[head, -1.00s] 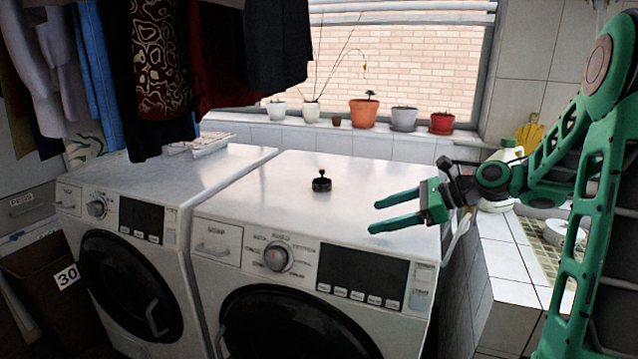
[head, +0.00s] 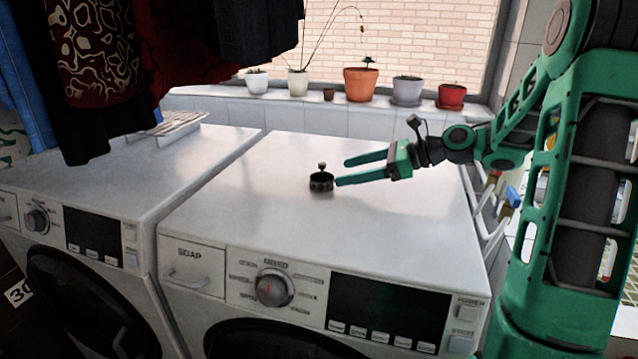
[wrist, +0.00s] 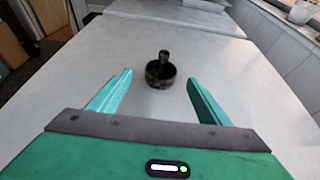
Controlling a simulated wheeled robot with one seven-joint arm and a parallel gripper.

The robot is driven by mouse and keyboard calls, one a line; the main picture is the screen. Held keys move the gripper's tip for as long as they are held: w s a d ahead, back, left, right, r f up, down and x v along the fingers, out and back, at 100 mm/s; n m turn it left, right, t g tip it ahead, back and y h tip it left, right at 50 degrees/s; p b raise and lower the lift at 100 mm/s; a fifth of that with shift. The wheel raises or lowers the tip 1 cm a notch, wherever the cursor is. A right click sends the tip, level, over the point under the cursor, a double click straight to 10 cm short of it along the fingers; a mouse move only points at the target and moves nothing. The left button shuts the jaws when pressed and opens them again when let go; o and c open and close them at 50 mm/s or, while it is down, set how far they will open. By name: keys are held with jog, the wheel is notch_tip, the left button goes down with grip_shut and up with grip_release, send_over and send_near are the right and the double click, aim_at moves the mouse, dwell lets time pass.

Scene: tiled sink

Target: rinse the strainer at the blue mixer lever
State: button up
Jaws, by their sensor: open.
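The strainer (head: 321,183) is a small dark round cup with an upright knobbed stem. It stands upright on top of the right-hand washing machine (head: 240,205). In the wrist view the strainer (wrist: 160,72) lies ahead of my fingertips, centred between their lines. My gripper (head: 350,170) is open and empty, with green fingers pointing left toward the strainer. It also shows in the wrist view (wrist: 158,85), the fingers spread to either side.
A second washing machine (head: 125,165) stands to the left, with a pale rack (head: 180,126) on its top. Dark clothes (head: 100,60) hang above it. Several flower pots, including a terracotta one (head: 360,85), line the windowsill. The machine top around the strainer is clear.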

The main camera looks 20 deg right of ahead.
aim_at(322, 175)
jog(key=x, duration=0.8)
jog(key=shift+w+f, duration=0.3)
jog(key=shift+c, duration=0.7)
jog(key=c, duration=1.1)
jog(key=shift+d, duration=0.1)
